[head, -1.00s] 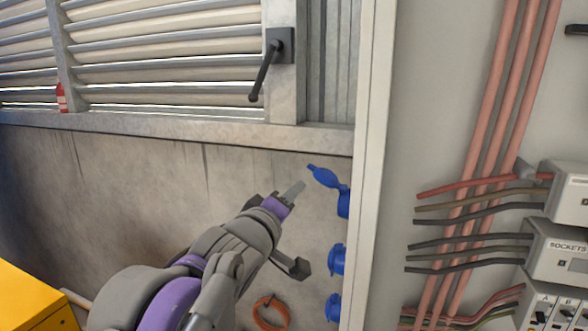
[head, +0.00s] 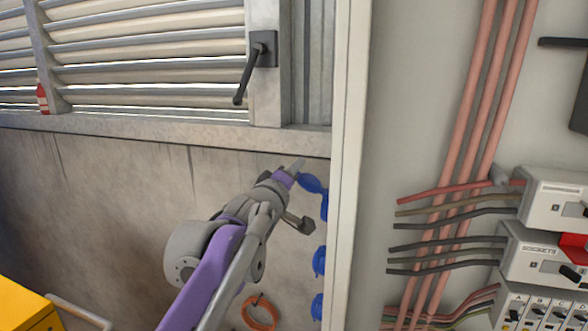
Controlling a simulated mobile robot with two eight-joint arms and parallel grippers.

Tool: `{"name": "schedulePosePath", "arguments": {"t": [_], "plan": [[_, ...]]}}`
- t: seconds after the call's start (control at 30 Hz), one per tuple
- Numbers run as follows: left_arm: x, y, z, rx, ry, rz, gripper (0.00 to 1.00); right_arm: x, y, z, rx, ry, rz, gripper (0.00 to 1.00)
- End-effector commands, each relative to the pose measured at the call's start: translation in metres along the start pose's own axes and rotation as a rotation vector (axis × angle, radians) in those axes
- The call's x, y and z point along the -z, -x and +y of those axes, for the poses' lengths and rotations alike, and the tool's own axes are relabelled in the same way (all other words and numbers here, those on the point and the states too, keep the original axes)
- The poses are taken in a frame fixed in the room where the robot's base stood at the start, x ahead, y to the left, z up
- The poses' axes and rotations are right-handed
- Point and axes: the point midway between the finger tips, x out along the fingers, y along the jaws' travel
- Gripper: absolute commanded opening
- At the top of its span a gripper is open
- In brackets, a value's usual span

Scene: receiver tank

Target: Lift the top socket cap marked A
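The top blue socket cap (head: 312,183) sticks out up and to the left from its blue socket (head: 325,207), standing open at a tilt. No letter A is readable on it. My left gripper (head: 295,166) is at the cap's upper left, its pale fingertip very close to the cap's upper end. I cannot tell whether they touch. The fingers overlap from this angle, so their opening does not show. My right gripper is out of view.
Two more blue sockets, a middle one (head: 319,261) and a lower one (head: 317,307), sit below. A pale post (head: 348,180) stands just right of them. An orange cable loop (head: 260,312) hangs below my arm. Pink pipes (head: 470,120) and grey boxes (head: 545,255) are at right.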

Motion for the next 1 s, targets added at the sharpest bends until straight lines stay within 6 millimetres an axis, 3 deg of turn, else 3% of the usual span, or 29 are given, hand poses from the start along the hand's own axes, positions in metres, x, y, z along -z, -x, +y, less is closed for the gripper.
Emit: {"name": "schedulePosePath", "arguments": {"t": [0.27,0.5,1.0], "plan": [[-0.0005,-0.0020,-0.0009,0.001,0.000,0.000,0.38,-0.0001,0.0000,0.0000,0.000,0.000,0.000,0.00],[-0.0004,-0.0018,-0.0008,0.001,0.000,0.000,0.00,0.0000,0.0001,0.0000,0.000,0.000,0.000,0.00],[-0.0002,-0.0017,-0.0006,0.000,0.000,0.000,0.00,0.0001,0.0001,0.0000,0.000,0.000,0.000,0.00]]}}
